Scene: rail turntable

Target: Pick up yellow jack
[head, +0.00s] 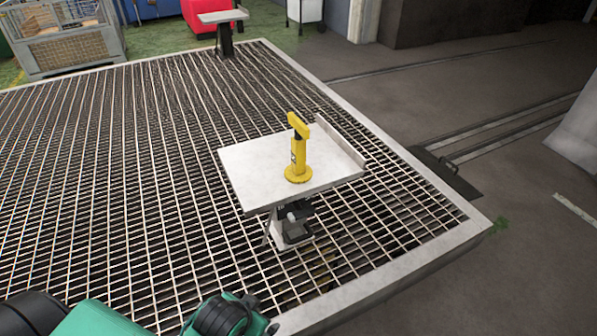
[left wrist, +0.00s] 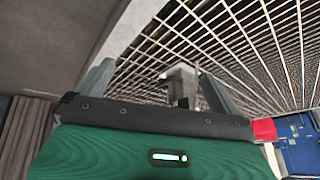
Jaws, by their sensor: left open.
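The yellow jack (head: 298,150) stands upright on a small light-grey table (head: 250,165) in the middle of the head view. It has a round base and a short arm at its top. Nothing is touching it. My left gripper (left wrist: 158,85) shows in the left wrist view with its two fingers spread apart and nothing between them. The jack cannot be made out in that view. In the head view a green part of my arm shows at the bottom left, well short of the table. My right gripper is not in view.
The table stands on a metal grating (head: 130,180) with a pale raised rim (head: 390,268). A second small stand (head: 223,17) is at the far edge. A wire cage (head: 68,42) is at the back left. Open floor with rails lies to the right.

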